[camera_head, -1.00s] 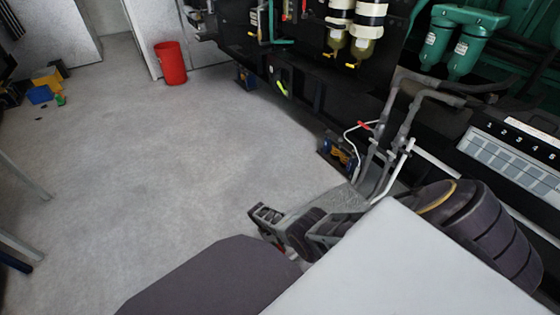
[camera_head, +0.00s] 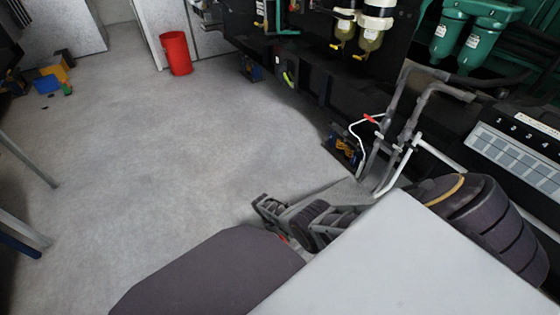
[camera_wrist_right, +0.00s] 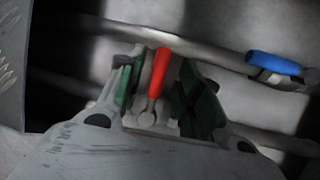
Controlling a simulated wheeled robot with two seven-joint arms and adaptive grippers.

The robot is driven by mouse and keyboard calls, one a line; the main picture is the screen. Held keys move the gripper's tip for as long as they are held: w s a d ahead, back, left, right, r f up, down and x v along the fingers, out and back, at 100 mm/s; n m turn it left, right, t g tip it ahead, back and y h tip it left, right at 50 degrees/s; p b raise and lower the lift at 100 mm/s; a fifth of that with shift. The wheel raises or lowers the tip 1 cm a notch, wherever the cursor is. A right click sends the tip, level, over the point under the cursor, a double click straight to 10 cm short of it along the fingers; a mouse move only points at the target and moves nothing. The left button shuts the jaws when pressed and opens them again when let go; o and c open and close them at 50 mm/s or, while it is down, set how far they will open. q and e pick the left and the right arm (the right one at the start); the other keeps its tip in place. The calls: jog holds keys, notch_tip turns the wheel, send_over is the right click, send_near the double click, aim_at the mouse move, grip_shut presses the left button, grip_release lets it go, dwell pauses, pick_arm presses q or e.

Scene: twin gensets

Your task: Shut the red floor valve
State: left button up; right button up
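In the right wrist view a red lever handle (camera_wrist_right: 160,72) stands on a pale grey valve fitting, between the two fingers of my right gripper (camera_wrist_right: 163,95). Dark green finger parts show on both sides of the handle, with gaps beside it, so the gripper looks open around it. In the head view my right gripper (camera_head: 273,218) is low over the floor, beside the machine. Only a small red spot shows by it there; the valve is mostly hidden. My left gripper is not in view.
A blue handle (camera_wrist_right: 275,65) sits on a pipe right of the red one. Grey upright pipes with another small red handle (camera_head: 370,118) stand beside the black machine frame. A red bucket (camera_head: 176,53) is at the back.

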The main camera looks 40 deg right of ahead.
jog(key=shift+w+r, duration=0.1)
jog(key=shift+r, duration=0.05)
jog(key=v, duration=1.1)
jog(key=shift+r, duration=0.3)
dwell(0.4)
jog(key=shift+w, duration=0.1)
dwell(0.8)
